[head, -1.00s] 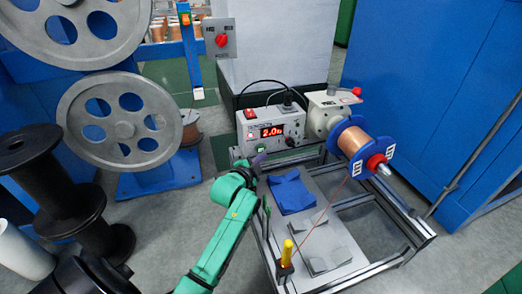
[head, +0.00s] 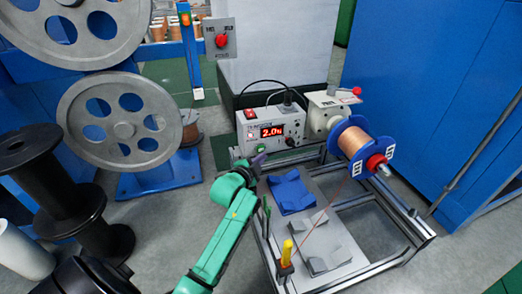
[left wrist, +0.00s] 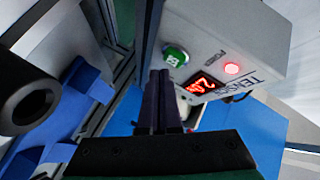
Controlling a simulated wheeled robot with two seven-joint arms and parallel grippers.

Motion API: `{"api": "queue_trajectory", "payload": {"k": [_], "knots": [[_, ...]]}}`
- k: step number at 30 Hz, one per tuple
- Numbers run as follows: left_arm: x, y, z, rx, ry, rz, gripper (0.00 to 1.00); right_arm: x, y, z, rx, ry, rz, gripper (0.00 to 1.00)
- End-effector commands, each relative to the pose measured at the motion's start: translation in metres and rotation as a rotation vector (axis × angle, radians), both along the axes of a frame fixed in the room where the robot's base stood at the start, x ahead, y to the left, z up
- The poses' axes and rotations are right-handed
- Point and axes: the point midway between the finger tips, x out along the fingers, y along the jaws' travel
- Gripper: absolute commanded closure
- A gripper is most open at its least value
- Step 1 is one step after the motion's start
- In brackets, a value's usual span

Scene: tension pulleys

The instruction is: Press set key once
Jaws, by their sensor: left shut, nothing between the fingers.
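The grey-white tension controller box (head: 290,120) stands behind the frame, with a lit red display (head: 271,131) that reads about 2.0 and a last character I cannot read surely. A green button with a white mark sits on its front, seen in the left wrist view (left wrist: 175,56); it looks like the set key, but I cannot read its label. My left gripper (head: 259,158) is shut and empty, its dark fingers just below the box front. In the left wrist view its fingertips (left wrist: 160,75) point near the button; I cannot tell whether they touch.
A blue spool with copper wire (head: 352,140) sits right of the box. A yellow-topped post (head: 287,250) stands at the front. Large grey pulleys (head: 122,118) stand left.

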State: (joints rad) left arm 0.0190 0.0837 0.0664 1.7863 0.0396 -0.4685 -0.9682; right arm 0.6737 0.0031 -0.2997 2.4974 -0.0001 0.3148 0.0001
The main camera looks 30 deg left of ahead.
Motion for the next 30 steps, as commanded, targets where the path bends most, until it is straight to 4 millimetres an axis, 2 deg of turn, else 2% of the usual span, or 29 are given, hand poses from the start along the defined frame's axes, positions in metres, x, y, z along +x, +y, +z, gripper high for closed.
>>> {"api": "queue_trajectory", "payload": {"k": [6,30], "knots": [[0.0052,0.0057,0.0018,0.002,0.0,0.0,1.0,0.0001,0.0001,0.0061,0.0,0.0,0.0,0.5],[0.0093,0.0098,0.0008,0.0,-0.001,-0.001,1.0,-0.0001,0.0001,0.0067,0.0,0.0,0.001,0.5]]}}
